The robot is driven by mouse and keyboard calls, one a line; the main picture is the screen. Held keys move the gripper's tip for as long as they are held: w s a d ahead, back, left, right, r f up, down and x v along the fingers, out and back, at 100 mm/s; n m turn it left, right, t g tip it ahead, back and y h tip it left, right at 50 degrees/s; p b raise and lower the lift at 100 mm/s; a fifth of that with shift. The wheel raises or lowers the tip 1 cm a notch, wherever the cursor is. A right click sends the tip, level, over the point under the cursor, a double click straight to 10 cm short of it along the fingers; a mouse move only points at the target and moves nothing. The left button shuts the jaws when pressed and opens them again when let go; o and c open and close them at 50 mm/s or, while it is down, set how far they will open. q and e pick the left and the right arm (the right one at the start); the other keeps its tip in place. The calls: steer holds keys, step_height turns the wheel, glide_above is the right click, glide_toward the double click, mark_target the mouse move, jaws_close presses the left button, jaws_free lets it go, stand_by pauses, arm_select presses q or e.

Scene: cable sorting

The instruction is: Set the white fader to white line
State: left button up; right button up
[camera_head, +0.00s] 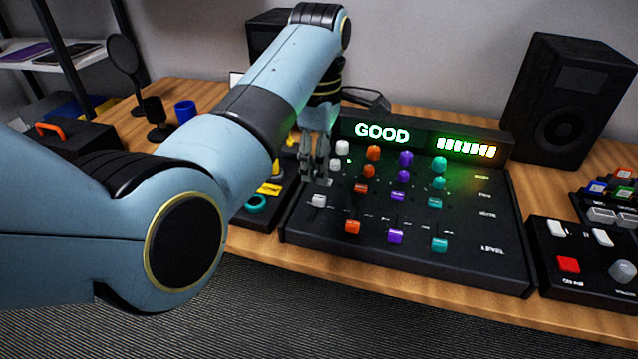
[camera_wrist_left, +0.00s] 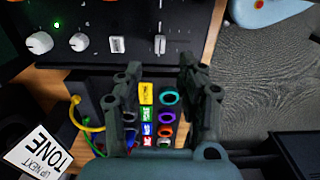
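The white fader (camera_head: 318,201) sits at the lower left of the black mixing console (camera_head: 460,270). In the left wrist view the white fader (camera_wrist_left: 160,44) stands in its narrow slot near the top of the picture. I cannot make out a white line clearly. My left gripper (camera_head: 317,180) hangs over the console's left edge, near the white column and just above the fader in the picture. In the left wrist view its two fingers (camera_wrist_left: 160,88) are apart with nothing held between them. The fader is beyond the fingertips, apart from them. My right gripper is not in view.
White knobs (camera_head: 343,147) stand above the fader, and orange, purple and teal knobs and faders fill the columns to its right. The display (camera_head: 382,132) reads GOOD. A cable box (camera_wrist_left: 150,120) with coloured rings lies beside the console. A speaker (camera_head: 570,100) stands behind right.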

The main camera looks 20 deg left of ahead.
arm_select(q)
step_height(320, 180, up, 4)
steer(key=shift+r, duration=0.2)
